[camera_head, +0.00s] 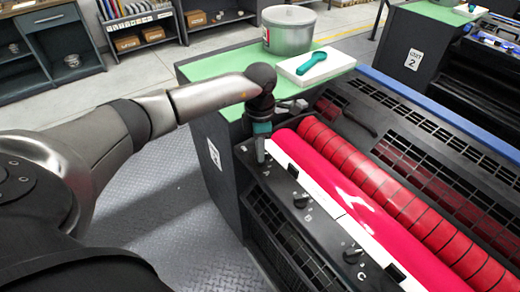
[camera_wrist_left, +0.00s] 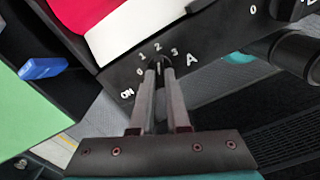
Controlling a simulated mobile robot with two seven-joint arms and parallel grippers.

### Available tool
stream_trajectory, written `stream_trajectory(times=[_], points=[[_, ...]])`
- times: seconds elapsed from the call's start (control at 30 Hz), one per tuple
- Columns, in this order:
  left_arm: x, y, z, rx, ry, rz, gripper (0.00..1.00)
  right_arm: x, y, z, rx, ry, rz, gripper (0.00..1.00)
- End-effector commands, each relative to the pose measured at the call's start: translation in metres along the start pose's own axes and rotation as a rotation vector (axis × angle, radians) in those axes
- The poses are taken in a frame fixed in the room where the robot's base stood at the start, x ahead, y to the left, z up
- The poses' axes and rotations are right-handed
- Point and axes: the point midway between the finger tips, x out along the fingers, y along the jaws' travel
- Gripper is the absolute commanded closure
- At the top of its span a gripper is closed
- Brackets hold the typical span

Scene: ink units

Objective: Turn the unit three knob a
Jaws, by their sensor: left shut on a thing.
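Knob A (camera_wrist_left: 158,60) is a small dark knob on the black panel (camera_wrist_left: 120,78), in the left wrist view. White marks 0, 1, 2, 3 arc around it, with ON to the left and a letter A to the right. My left gripper (camera_wrist_left: 159,72) points at the panel, its two grey fingers shut on the knob, which they partly cover. The knob's exact setting is hard to read. My right gripper is in neither view.
Two more knobs (camera_head: 301,200) (camera_head: 352,252) sit along the panel. Beside it run a pink-red ink roller (camera_head: 350,205) and a ridged red roller (camera_head: 400,200). A green top (camera_head: 230,72) holds a grey pot (camera_head: 288,35) and a teal tool (camera_head: 312,62) on a white block.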

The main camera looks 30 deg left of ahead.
Motion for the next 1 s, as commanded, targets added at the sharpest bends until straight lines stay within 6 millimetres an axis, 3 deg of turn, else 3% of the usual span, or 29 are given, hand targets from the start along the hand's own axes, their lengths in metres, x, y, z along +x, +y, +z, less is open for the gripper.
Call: stream_trajectory(times=[0.53, 1.0], points=[[-0.0007, 0.0000, 0.0001, -0.065, 0.000, 0.001, 1.00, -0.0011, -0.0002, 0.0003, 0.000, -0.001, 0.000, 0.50], [-0.0012, -0.0015, 0.0004, -0.438, 0.000, -0.001, 1.00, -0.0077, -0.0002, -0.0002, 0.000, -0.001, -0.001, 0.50]])
